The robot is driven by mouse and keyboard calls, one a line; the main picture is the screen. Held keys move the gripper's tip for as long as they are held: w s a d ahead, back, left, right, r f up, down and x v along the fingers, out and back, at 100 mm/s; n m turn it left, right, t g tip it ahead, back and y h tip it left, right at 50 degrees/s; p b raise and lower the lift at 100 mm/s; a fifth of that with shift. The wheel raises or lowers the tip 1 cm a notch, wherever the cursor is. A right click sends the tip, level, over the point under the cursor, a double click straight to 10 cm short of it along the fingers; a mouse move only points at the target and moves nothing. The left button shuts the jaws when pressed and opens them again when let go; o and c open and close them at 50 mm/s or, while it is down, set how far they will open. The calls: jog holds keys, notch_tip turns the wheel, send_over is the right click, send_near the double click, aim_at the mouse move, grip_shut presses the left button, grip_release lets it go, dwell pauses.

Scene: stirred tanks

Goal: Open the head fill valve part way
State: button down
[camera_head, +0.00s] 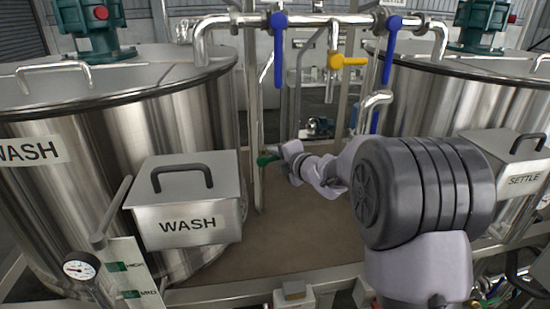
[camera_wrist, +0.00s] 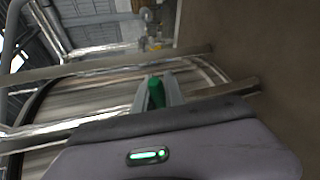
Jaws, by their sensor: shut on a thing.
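In the wrist view the green handle (camera_wrist: 156,93) lies between the two grey fingers of my gripper (camera_wrist: 157,84). The valve body and its pipe are mostly hidden, so I cannot tell how far it is turned. No label naming the head fill valve is readable.
A WASH tank (camera_head: 180,110) stands left with a WASH box (camera_head: 188,205); a SETTLE tank (camera_head: 440,95) stands right. An overhead pipe carries a left blue lever (camera_head: 279,52), a right blue lever (camera_head: 390,50) and a yellow lever (camera_head: 347,61). A dial gauge (camera_head: 80,268) is at lower left.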

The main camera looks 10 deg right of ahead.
jog(key=shift+a+r+n+g+h, duration=0.1)
jog(key=shift+r+n+g+h, duration=0.05)
jog(key=shift+r+n+h, duration=0.3)
jog(key=shift+a+r+n+g+h, duration=0.15)
jog(key=shift+n+h, duration=0.1)
jog(key=shift+n, duration=0.3)
jog(key=shift+d+b, duration=0.1)
jog(key=shift+b, duration=0.2)
jog(key=c, duration=1.4)
grip_release()
jog(key=shift+s, duration=0.1)
jog(key=p+v, duration=0.3)
jog(key=v, duration=1.4)
jog(key=shift+s, duration=0.15)
